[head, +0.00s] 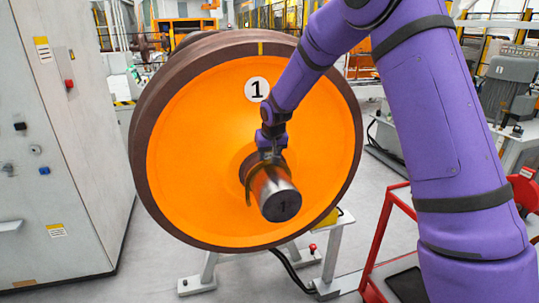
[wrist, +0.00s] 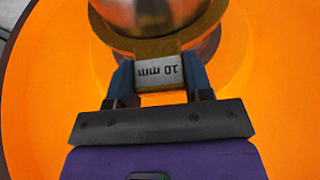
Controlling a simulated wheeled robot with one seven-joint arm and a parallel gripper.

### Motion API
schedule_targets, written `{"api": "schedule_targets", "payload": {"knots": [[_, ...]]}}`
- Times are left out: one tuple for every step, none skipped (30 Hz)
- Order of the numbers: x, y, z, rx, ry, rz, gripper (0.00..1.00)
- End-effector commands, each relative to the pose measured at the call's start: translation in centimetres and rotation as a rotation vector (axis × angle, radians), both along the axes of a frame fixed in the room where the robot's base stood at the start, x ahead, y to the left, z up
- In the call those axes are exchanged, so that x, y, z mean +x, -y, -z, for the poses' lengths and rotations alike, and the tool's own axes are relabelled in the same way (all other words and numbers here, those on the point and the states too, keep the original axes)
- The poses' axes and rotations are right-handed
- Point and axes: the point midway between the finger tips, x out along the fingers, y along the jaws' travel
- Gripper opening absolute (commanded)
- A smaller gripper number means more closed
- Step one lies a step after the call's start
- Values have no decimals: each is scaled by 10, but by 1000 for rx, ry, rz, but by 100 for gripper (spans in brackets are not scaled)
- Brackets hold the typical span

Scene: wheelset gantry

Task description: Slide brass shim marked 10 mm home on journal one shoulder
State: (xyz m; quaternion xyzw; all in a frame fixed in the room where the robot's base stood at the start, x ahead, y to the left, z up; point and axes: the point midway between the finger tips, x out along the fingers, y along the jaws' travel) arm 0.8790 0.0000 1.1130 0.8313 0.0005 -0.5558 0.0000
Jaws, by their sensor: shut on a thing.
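Wheel one is a large orange disc (head: 200,140) with a dark rim and a "1" label. Its steel journal (head: 272,188) sticks out toward me, and its end face also bears a 1. My gripper (head: 270,150) is above the journal, shut on the tab of the brass shim (head: 248,190). In the wrist view, the tab (wrist: 160,72) reads "10 mm" upside down between the two fingers of my gripper (wrist: 159,66). The shim's curved brass body straddles the journal (wrist: 155,12). The shoulder lies behind it, partly hidden; I cannot tell whether the shim touches it.
A grey cabinet (head: 60,130) stands at the left. A red-framed cart (head: 385,235) is at the lower right, partly behind my arm. A grey stand (head: 325,265) is under the wheel. The floor in front of the wheel's left side is clear.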

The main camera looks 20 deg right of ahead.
Motion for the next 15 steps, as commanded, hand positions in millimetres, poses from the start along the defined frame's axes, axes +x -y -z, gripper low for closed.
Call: {"api": "schedule_targets", "payload": {"knots": [[1,0,0,0,1,0,20],[2,0,0,0,0,0,20],[3,0,0,0,1,0,20],[3,0,0,0,1,0,20],[4,0,0,0,1,0,20],[5,0,-1,0,1,0,20],[6,0,-1,0,1,0,20],[6,0,-1,0,1,0,20],[7,0,-1,0,1,1,20],[8,0,-1,0,1,1,20],[8,0,-1,0,1,1,20],[9,0,-1,0,1,1,20],[10,0,-1,0,1,1,20],[11,0,0,0,0,1,20],[11,0,0,0,0,1,20]]}}
